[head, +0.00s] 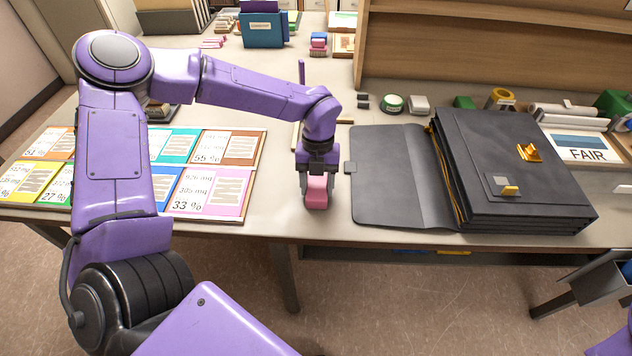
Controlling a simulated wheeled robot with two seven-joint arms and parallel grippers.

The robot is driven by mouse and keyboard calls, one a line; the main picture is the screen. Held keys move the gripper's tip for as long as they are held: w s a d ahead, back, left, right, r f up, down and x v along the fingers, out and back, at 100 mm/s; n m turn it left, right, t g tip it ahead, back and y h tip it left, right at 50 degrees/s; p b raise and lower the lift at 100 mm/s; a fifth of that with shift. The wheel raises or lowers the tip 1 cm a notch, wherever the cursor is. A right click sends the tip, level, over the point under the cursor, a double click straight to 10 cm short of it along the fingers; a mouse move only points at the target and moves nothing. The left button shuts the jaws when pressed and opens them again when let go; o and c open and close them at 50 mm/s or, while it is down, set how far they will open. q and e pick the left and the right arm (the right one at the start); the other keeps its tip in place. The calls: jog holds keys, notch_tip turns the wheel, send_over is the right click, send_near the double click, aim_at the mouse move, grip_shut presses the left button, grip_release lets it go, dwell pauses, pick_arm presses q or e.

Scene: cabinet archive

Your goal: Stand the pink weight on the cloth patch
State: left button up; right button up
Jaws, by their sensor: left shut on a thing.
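The pink weight (317,194) is in my left gripper (317,185), near the front edge of the desk. The gripper points down and is shut on it, with the weight's lower part showing below the jaws. I cannot tell whether the weight touches the desk top. I cannot make out a cloth patch for certain; the arm and gripper hide some of the desk.
A black accordion case (505,165) lies right of the gripper, its grey flap (390,180) spread on the desk (270,215). Coloured cards (215,190) lie left. A wooden shelf (480,60) stands at the back.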

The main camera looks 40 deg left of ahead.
aim_at(317, 189)
pick_arm(q)
jog(key=shift+w+a+r+p, duration=0.1)
jog(key=shift+r+p, duration=1.95)
jog(key=shift+r, duration=0.4)
